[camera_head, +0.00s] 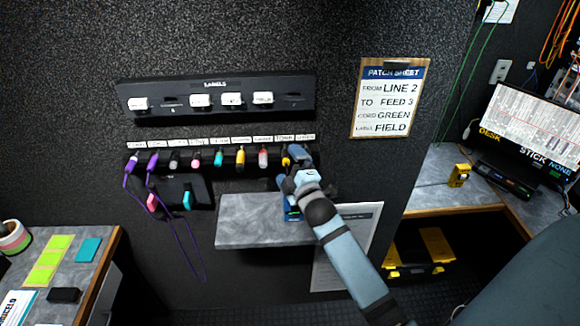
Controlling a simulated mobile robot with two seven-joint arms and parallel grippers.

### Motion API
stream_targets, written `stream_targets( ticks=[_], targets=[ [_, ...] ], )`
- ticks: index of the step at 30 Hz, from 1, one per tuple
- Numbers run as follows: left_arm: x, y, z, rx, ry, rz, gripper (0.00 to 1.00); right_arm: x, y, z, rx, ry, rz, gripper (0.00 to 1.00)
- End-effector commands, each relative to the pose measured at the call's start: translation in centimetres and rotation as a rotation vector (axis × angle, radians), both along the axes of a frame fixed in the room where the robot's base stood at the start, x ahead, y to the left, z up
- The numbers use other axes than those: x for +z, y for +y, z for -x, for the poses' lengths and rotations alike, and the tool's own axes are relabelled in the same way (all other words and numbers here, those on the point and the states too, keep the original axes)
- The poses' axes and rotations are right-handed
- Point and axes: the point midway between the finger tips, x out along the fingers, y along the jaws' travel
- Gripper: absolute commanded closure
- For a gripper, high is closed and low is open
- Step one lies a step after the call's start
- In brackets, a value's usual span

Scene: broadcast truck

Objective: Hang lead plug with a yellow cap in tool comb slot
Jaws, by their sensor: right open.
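The black tool comb (222,148) runs along the dark wall under a row of small white labels. Several coloured tools and plugs hang from it. A small yellow-capped piece (286,161), which looks like the lead plug, is at the comb's right end, right beside my right gripper (293,160). My right gripper is open at that end, and its arm reaches up from the lower right. The gripper and wrist hide part of the comb and the plug's lower part, so I cannot tell how it sits in its slot. My left gripper is not in view.
A grey shelf (258,220) juts out below the comb, partly behind my arm. A purple cord (186,235) hangs in a loop at the left. A yellow-handled tool (240,158) hangs mid-comb. A label rack (216,97) is above, and a patch sheet (390,98) is right.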

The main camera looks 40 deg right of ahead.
Motion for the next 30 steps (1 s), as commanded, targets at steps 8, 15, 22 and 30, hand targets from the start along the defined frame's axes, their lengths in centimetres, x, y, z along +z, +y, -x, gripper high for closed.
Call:
stream_targets(
  ticks=[8, 15, 22, 30],
  targets=[
    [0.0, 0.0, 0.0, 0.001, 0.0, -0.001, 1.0, 0.0, 0.0, 0.0, 0.0, 0.0, 0.0, 0.0],
    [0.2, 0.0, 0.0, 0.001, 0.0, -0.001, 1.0, 0.1, 0.3, 0.4, 0.0, 0.0, 0.0, 0.0],
    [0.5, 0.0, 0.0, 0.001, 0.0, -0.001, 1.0, 0.0, 0.7, 1.1, 0.0, 0.001, -0.001, 0.0],
    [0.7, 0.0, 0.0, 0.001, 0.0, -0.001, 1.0, 0.0, 1.1, 1.7, 0.0, 0.0, 0.0, 0.0]
  ],
)
